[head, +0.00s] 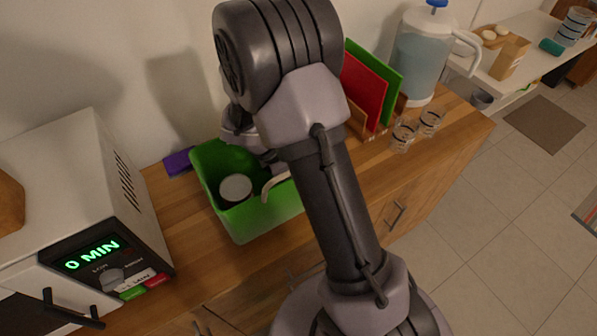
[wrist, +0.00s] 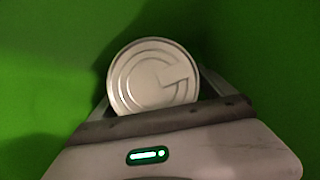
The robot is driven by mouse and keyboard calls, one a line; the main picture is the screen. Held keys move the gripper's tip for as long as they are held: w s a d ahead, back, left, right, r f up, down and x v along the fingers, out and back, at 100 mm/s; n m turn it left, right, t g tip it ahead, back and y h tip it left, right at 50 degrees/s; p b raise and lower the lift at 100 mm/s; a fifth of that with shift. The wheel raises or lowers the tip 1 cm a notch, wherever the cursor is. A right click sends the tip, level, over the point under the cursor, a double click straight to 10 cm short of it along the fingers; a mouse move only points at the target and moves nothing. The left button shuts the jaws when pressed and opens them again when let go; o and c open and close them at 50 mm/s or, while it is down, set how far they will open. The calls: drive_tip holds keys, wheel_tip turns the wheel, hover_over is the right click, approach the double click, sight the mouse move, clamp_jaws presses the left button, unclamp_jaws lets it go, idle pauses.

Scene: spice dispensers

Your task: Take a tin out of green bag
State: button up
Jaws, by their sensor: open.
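The green bag (head: 262,222) stands open-topped on the wooden counter, left of my arm. A tin (head: 235,188) with a pale round lid sits inside it, toward its left side. In the wrist view the tin (wrist: 150,78) shows its ringed metal lid with a pull tab, surrounded by the green walls (wrist: 265,60). My gripper (wrist: 156,88) is open, down in the bag, with its finger edges showing on both sides of the tin. I cannot tell whether they touch it. In the head view my arm hides much of the gripper.
A white microwave (head: 75,185) stands close on the left, with a purple item (head: 179,161) behind the bag. Red (head: 362,92) and green (head: 385,78) boards, glass jars (head: 404,136) and a water jug (head: 422,55) stand to the right. Bare counter lies before the jars.

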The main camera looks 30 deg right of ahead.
drive_tip(key=c, duration=2)
